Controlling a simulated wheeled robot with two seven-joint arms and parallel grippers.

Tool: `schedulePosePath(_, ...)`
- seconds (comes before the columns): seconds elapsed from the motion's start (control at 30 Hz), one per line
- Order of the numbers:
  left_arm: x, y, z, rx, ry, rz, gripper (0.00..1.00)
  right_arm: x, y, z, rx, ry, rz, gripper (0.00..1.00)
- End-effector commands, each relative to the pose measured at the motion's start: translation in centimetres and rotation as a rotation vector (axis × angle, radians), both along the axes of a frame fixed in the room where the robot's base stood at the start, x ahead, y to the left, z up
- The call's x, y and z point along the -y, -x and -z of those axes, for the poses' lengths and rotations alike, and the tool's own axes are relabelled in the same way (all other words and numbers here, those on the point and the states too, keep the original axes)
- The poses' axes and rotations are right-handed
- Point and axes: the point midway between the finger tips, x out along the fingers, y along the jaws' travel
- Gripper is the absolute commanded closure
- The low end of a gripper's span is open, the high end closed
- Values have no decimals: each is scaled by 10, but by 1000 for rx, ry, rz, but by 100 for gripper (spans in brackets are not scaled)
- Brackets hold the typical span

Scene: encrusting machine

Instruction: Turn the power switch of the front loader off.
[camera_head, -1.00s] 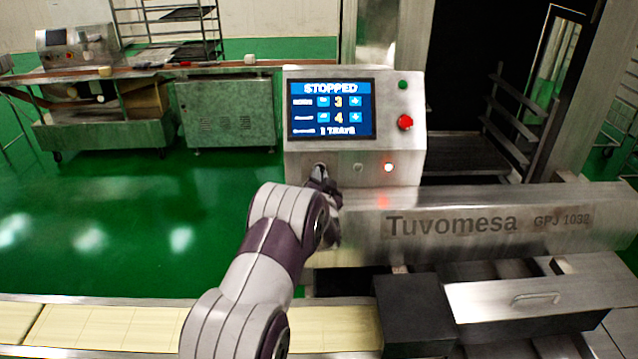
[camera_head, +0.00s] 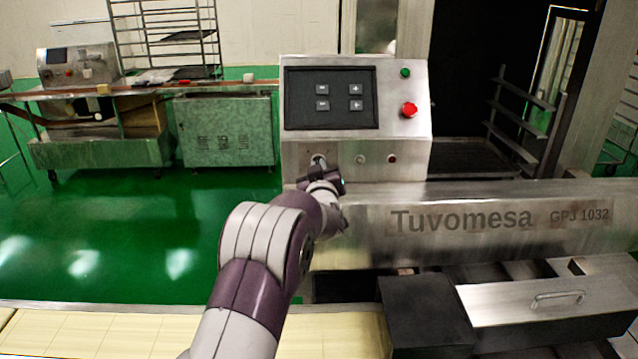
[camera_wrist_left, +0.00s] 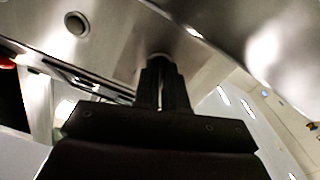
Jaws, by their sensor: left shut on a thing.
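The front loader's steel control box (camera_head: 440,155) stands ahead of me, with a dark screen (camera_head: 330,98) that shows only grey plus and minus buttons. The power switch (camera_head: 318,161) is at the lower left of its face, below the screen. My left gripper (camera_head: 319,168) is at the switch and shut on it, and hides most of it. In the left wrist view the closed fingers (camera_wrist_left: 162,82) meet the steel panel at the knob, which is mostly hidden. The indicator lamp (camera_head: 392,159) on the lower right looks dark. My right gripper is not in view.
A red emergency button (camera_head: 409,110) and a green button (camera_head: 405,73) sit right of the screen. The steel beam marked Tuvomesa (camera_head: 470,220) runs right, below the box. A conveyor (camera_head: 120,330) with pale tiles crosses the front. Green floor lies open at left.

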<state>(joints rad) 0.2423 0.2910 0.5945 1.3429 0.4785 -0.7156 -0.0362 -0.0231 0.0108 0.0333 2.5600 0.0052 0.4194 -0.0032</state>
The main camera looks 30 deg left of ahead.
Motion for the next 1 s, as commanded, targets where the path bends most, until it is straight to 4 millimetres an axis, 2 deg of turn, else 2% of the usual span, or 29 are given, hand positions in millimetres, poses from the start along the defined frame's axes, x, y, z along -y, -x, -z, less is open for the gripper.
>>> schedulePosePath(0.03, 0, 0, 5, 26, 33, -1, 100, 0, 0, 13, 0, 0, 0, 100)
schedulePosePath(0.1, 0, 0, 4, 59, 85, 0, 100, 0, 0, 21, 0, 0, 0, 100)
schedulePosePath(0.4, 0, 0, 1, 171, 270, -1, 100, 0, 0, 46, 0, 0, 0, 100)
schedulePosePath(0.7, 0, 0, -1, 232, 371, -1, 100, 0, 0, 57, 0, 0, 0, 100)
schedulePosePath(1.0, 0, 0, -3, 248, 396, -2, 100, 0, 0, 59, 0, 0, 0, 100)
